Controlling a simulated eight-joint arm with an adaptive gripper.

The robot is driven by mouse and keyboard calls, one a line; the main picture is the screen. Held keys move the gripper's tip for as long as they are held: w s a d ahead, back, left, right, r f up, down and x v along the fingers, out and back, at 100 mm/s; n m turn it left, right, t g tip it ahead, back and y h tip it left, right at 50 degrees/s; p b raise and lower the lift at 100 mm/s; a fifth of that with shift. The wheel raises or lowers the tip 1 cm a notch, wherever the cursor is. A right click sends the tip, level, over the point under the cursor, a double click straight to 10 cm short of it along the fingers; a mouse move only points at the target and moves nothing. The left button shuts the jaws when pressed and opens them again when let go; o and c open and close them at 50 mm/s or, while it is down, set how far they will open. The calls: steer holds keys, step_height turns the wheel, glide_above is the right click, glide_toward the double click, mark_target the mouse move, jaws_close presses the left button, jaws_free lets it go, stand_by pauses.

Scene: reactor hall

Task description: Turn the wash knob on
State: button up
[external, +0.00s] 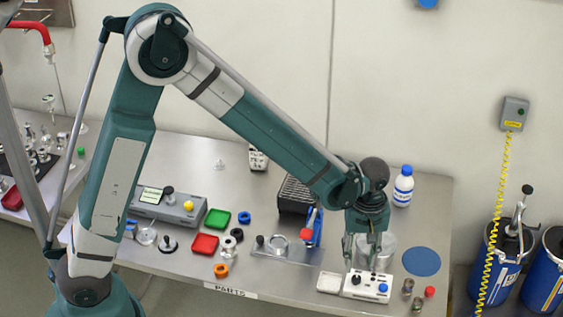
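A small white box (366,291) stands near the front edge of the table, with a black knob (356,281) and a blue knob (383,287) on its top. No label lets me tell which knob is the wash knob. My gripper (361,262) points down just above the white box, close over the black knob. Its fingers look apart with nothing between them. I cannot tell whether a finger touches the knob.
A clear beaker (388,246) stands right behind my gripper. A white bottle with a blue cap (403,188) is at the back right. A blue disc (421,262) lies at the right, with small metal parts (408,286) and a red part (429,292) in front. A dark rack (296,195) stands left.

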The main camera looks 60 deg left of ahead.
mark_target(357, 278)
steer(key=shift+f, duration=0.15)
steer(key=shift+f+p, duration=0.3)
steer(key=shift+f, duration=3.4)
steer(key=c, duration=0.9)
